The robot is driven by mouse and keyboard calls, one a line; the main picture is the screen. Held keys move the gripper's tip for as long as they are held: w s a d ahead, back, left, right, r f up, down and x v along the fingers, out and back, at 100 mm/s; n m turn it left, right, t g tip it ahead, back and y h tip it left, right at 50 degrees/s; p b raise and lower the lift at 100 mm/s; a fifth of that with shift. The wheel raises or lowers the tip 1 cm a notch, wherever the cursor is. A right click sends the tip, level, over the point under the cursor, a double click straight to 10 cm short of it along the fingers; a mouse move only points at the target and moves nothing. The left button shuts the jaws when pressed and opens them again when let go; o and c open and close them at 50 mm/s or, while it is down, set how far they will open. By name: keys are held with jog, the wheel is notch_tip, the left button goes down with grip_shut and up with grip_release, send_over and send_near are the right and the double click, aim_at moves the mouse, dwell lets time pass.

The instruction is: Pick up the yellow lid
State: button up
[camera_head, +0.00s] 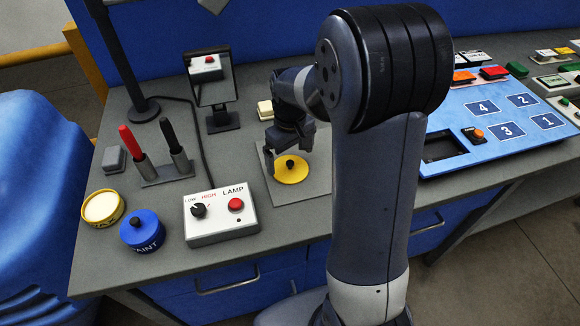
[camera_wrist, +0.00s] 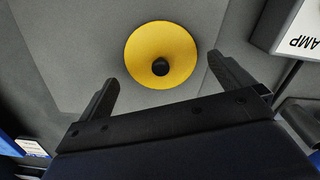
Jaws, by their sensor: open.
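The yellow lid (camera_head: 298,171) is a round disc with a small black knob at its centre. It lies on a grey square plate (camera_head: 316,184) on the worktop. In the wrist view the lid (camera_wrist: 178,47) shows whole, just beyond my fingertips and between their lines. The gap in height between fingertips and lid is hard to tell.
A lamp control box (camera_head: 222,216) stands left of the plate. A blue numbered panel (camera_head: 450,108) is at right.

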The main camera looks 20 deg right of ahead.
aim_at(290, 166)
jog(key=shift+f, duration=1.45)
jog(key=shift+c, duration=0.3)
jog(key=c, duration=0.7)
jog(key=shift+r, duration=0.1)
